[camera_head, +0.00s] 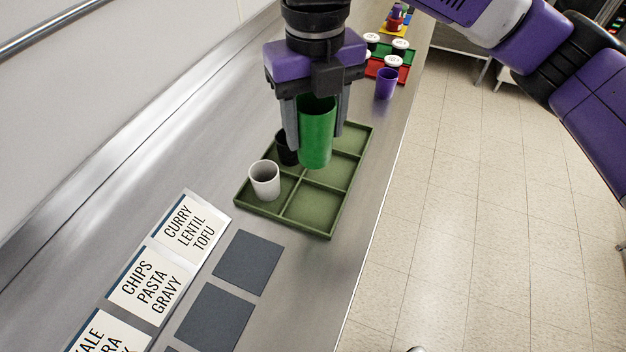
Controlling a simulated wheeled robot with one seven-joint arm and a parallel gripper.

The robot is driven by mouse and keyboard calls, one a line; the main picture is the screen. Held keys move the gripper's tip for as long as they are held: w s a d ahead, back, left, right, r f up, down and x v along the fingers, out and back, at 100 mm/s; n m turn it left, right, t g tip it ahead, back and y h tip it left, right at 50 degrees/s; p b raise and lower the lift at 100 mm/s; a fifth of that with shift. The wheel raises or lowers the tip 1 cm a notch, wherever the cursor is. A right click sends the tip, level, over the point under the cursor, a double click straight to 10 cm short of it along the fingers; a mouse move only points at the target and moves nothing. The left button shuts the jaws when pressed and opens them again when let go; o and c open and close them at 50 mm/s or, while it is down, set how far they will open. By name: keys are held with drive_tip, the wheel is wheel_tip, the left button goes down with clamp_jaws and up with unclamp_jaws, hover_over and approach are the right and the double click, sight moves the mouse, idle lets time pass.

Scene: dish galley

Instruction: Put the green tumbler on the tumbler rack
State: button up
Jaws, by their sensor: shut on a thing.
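My gripper (317,112) points down over the counter and is shut on the green tumbler (317,140), which hangs upright between its fingers. The tumbler is in front of the olive-green tumbler rack (313,206) in this view; I cannot tell whether its base touches the rack. The rack is a low tray divided into square compartments. A white tumbler (265,181) stands in its left near compartment. A black tumbler (286,150) stands behind it, partly hidden by my gripper and the green tumbler. The near right compartment shows empty.
Cards with printed words (188,226) and dark square mats (248,261) lie on the counter nearer me. A purple tumbler (386,84) stands farther back near the right edge, beside red and green trays with white-lidded items. The counter's right edge drops to a tiled floor.

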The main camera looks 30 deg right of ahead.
sight(315, 144)
wheel_tip(315, 144, down, 16)
drive_tip(key=shift+r, duration=0.15)
idle(0.3)
drive_tip(key=o, duration=1.4)
wheel_tip(315, 144, up, 12)
